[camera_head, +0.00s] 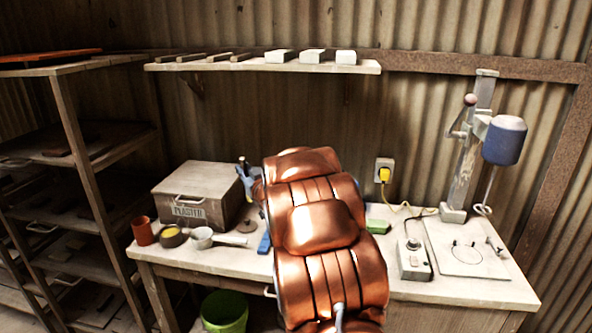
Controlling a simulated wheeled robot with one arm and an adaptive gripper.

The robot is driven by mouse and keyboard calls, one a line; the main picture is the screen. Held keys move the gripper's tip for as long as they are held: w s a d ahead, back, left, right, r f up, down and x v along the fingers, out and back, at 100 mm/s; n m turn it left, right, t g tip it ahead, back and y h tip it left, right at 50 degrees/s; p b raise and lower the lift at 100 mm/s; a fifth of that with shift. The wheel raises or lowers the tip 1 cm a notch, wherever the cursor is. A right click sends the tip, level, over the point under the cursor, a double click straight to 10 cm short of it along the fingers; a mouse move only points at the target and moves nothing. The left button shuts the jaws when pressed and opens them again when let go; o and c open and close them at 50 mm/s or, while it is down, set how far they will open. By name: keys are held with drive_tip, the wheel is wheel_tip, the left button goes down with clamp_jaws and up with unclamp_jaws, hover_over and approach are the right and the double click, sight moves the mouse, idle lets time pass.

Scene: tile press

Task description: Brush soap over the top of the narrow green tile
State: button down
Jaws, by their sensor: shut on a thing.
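A small green block (377,226), which looks like the green tile, lies on the bench just right of my copper-coloured arm. Its left end may be hidden by the arm. A round dark tin with a yellow top (172,236) stands at the bench's left; I cannot tell whether it holds the soap. No brush can be clearly made out. My arm rises through the middle of the view and covers the centre of the bench. My gripper is hidden behind it, so what it holds cannot be seen.
A shelf (260,66) hangs above; a green bucket (224,312) stands below.

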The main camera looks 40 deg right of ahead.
drive_tip(key=s+d+m+g+h, duration=0.1)
drive_tip(key=s+d+m+h, duration=0.15)
drive_tip(key=s+d, duration=0.8)
drive_tip(key=shift+y, duration=0.45)
drive_tip(key=shift+w+d+f+b, duration=0.2)
drive_tip(key=shift+f+b, duration=0.3)
drive_tip(key=shift+f, duration=0.4)
drive_tip(key=shift+w+d+f+b, duration=0.25)
drive_tip(key=shift+f+b, duration=0.3)
drive_tip(key=shift+f, duration=0.4)
drive_tip(key=shift+w+d+f+b, duration=0.2)
drive_tip(key=shift+f+b, duration=0.3)
drive_tip(key=shift+f, duration=0.4)
